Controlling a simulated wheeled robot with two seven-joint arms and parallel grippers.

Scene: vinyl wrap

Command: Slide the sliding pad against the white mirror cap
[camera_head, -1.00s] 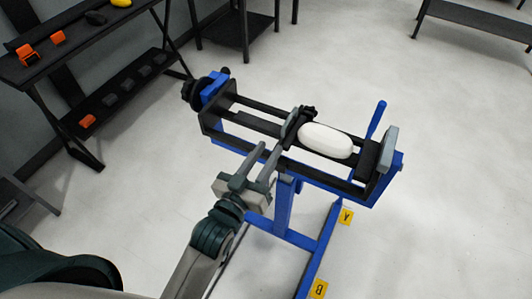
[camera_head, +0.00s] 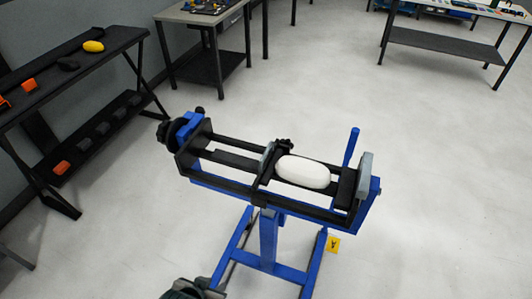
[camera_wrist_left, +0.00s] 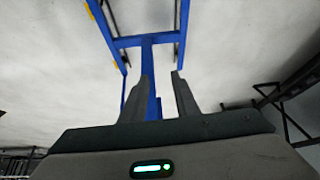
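The white mirror cap (camera_head: 303,171) is a smooth oval lying in the blue and black clamp stand (camera_head: 269,238). The grey sliding pad (camera_head: 267,160) stands on the black rails just left of the cap. I cannot tell whether the two touch. A grey end plate (camera_head: 365,175) stands at the right end. Only a bit of my left arm shows at the bottom edge of the head view. In the left wrist view my left gripper (camera_wrist_left: 160,76) has its fingers apart with nothing between them, facing the stand's blue frame. My right gripper is not in view.
A blue upright handle (camera_head: 351,147) rises behind the right end of the stand. A dark shelf (camera_head: 105,58) with tools is at the left. Tables stand at the back. The pale floor right of the stand is clear.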

